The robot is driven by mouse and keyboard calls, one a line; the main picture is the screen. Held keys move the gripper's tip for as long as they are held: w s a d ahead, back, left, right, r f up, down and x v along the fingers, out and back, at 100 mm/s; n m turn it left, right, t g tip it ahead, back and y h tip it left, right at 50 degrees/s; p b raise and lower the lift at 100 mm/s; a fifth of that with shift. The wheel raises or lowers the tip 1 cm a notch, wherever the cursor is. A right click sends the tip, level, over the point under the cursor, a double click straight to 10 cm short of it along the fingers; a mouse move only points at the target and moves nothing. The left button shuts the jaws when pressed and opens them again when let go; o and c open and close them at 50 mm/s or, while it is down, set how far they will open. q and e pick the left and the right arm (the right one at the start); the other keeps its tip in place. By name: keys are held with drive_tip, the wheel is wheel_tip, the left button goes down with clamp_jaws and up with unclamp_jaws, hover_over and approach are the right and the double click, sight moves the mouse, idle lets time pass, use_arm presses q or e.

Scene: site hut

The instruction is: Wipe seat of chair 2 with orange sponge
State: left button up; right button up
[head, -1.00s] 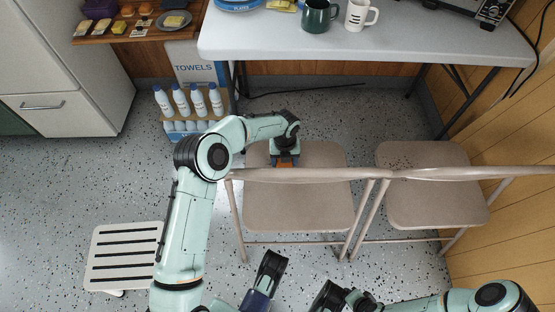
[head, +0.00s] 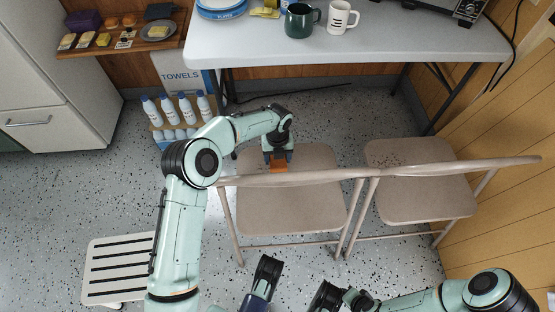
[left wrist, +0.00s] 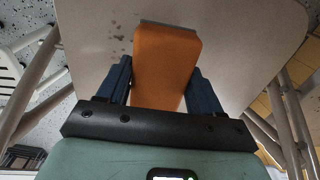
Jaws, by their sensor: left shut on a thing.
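Two beige folding chairs stand side by side, a left chair (head: 290,210) and a right chair (head: 420,200); no number shows on either. My left gripper (head: 278,158) is shut on the orange sponge (head: 278,167), over the far part of the left chair's seat, beyond its backrest rail. In the left wrist view the sponge (left wrist: 166,60) sits between the blue fingers (left wrist: 162,75), over the beige seat (left wrist: 232,40); I cannot tell if it touches. Dark specks (left wrist: 118,38) lie beside it. My right gripper (head: 297,284) is at the bottom, fingers apart, partly cut off.
A grey table (head: 350,52) with mugs and plates stands behind the chairs. A slatted stool (head: 115,268) is at lower left. A wooden wall (head: 500,190) bounds the right.

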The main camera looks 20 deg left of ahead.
use_arm(q)
drive_tip(key=shift+r, duration=0.7)
use_arm(e)
drive_tip(key=shift+s+a+r, duration=0.3)
drive_tip(key=shift+a+r, duration=0.05)
use_arm(q)
drive_tip(key=shift+r+p, duration=0.85)
drive_tip(key=shift+r, duration=0.7)
use_arm(e)
drive_tip(key=shift+r, duration=0.7)
use_arm(q)
drive_tip(key=shift+f, duration=0.1)
use_arm(e)
drive_tip(key=s+d, duration=0.1)
drive_tip(key=d+f, duration=0.1)
drive_tip(key=shift+s+d+f+g, duration=0.15)
drive_tip(key=shift+s+d+g, duration=0.2)
drive_tip(key=shift+g, duration=0.05)
